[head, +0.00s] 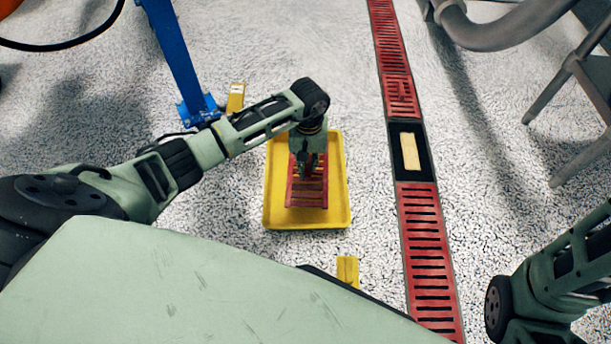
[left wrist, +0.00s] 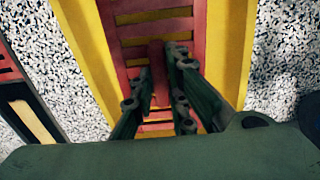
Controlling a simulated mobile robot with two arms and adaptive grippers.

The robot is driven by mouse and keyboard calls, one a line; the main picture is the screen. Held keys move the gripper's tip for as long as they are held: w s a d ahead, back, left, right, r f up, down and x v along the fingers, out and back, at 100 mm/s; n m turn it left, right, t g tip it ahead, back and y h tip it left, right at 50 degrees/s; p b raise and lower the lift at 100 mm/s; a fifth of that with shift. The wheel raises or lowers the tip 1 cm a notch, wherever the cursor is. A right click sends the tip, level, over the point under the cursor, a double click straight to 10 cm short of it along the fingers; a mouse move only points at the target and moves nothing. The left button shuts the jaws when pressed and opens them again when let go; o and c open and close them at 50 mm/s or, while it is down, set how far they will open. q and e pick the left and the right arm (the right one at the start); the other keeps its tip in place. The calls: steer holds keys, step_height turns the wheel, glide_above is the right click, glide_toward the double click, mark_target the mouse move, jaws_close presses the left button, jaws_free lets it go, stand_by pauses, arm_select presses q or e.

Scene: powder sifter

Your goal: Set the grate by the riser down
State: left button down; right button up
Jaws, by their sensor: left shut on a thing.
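A red slatted grate (head: 307,196) is at the yellow tray (head: 340,207) on the floor, within the tray's outline. Whether it rests on the tray's bottom or hangs just above it, I cannot tell. My left gripper (head: 304,172) points down over the grate and is shut on its raised middle grip. In the left wrist view the fingers (left wrist: 161,78) close around that red part of the grate (left wrist: 155,30). A blue post (head: 178,55), possibly the riser, stands on the floor at upper left. My right gripper is out of the frame.
A floor channel with red grates (head: 427,255) runs down the right of the tray. One uncovered opening (head: 410,150) has a dark frame and pale bottom. Yellow blocks (head: 236,97) (head: 347,270) lie near the tray. A grey pipe (head: 510,25) is at upper right.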

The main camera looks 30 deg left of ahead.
mark_target(306, 173)
arm_select(q)
steer(key=shift+s+a+f, duration=0.25)
steer(key=shift+f, duration=0.05)
step_height(306, 173, down, 4)
steer(key=b, duration=0.3)
steer(key=shift+b, duration=0.35)
steer(key=shift+r, duration=0.15)
steer(key=c, duration=2.2)
jaws_free()
steer(key=shift+f, duration=0.2)
steer(key=o, duration=0.5)
